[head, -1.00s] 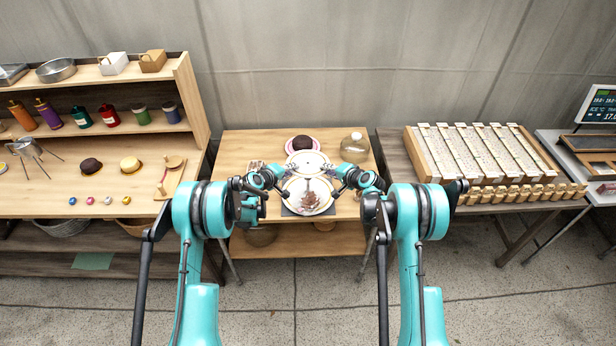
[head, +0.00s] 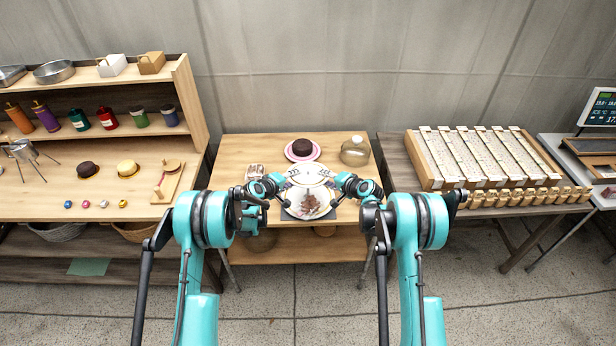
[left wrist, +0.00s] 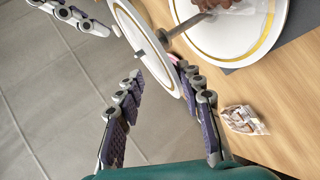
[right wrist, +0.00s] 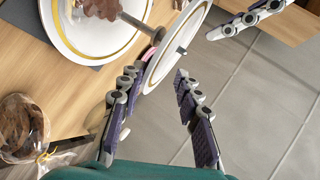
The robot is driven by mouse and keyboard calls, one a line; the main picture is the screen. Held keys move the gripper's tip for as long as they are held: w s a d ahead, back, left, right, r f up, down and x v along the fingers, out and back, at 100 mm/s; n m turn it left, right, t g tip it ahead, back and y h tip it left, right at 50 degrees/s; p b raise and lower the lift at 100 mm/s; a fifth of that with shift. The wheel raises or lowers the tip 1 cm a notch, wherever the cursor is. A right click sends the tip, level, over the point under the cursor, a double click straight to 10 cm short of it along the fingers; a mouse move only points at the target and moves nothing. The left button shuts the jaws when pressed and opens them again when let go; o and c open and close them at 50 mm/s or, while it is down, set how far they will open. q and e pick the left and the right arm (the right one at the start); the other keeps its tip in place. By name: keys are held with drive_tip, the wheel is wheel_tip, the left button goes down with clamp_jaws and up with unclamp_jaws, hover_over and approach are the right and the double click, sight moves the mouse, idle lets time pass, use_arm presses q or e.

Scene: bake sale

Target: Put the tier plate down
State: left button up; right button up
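The tier plate (head: 308,171) is a small white disc with a gold rim, above a larger gold-rimmed white plate (head: 323,207). A thin post (left wrist: 185,32) rises from the larger plate to the tier plate (left wrist: 135,27), and a short stub shows on its upper face. My left gripper (left wrist: 163,78) has its fingers apart, with the plate's edge between them; the right-hand finger is close to the plate's underside. My right gripper (right wrist: 156,78) is likewise open around the opposite edge (right wrist: 165,62). Finger contact is unclear. Brown pieces (right wrist: 103,8) lie on the larger plate.
A dark cake on a pink plate (head: 290,154) stands behind. A clear bag (head: 355,151) is at the back right, a small packet (head: 255,171) at left. A dark mat (head: 287,216) lies under the larger plate. Shelves (head: 100,75) stand left, a wooden rack (head: 480,160) right.

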use_arm(q)
drive_tip(key=shift+a, duration=0.1)
use_arm(e)
drive_tip(key=shift+d, duration=0.15)
use_arm(q)
drive_tip(key=o, duration=0.8)
drive_tip(key=shift+a, duration=0.1)
use_arm(e)
drive_tip(key=shift+w, duration=0.1)
use_arm(q)
drive_tip(key=v, duration=1.2)
use_arm(e)
drive_tip(key=shift+d, duration=0.1)
drive_tip(key=shift+o, duration=0.5)
drive_tip(key=o, duration=0.7)
drive_tip(key=shift+o, duration=0.2)
